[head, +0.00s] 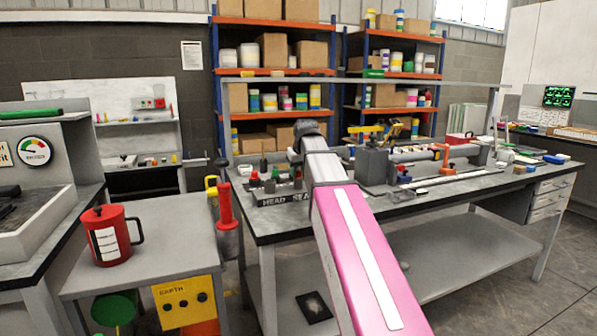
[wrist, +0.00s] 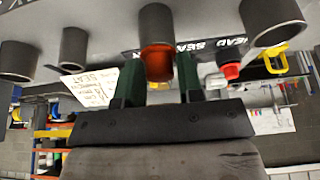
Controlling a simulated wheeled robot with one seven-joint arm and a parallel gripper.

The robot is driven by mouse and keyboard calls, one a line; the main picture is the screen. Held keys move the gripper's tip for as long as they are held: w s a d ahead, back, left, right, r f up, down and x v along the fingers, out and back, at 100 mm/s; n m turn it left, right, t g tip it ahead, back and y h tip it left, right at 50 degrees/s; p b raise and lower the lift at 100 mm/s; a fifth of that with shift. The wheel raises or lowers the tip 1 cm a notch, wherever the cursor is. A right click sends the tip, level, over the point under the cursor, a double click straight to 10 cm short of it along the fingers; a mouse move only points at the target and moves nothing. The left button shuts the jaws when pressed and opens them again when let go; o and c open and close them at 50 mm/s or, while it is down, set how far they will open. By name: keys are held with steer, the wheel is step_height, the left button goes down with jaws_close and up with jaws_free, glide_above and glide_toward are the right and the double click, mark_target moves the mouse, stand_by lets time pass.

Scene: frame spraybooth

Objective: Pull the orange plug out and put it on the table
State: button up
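In the wrist view an orange plug (wrist: 157,64) shows at the end of a dark grey tube (wrist: 155,24). My gripper (wrist: 160,88) is open, with one dark green finger on each side of the plug. The right finger looks a little apart from it; I cannot tell whether the left one touches. In the head view my arm reaches over the workbench table (head: 524,180), and its end hides the fingers and the orange plug. A block lettered "HEAD SEA..." (head: 285,198) stands at the table's front left edge.
More grey tubes (wrist: 272,22) flank the plug in the wrist view, with a red-capped part (wrist: 230,71) and a written card (wrist: 92,88) close by. A grey fixture (head: 372,165) stands right of my arm. Bare tabletop shows at the right.

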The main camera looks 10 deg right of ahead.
steer(key=shift+c, duration=0.6)
steer(key=shift+r, duration=0.6)
steer(key=shift+r, duration=2.2)
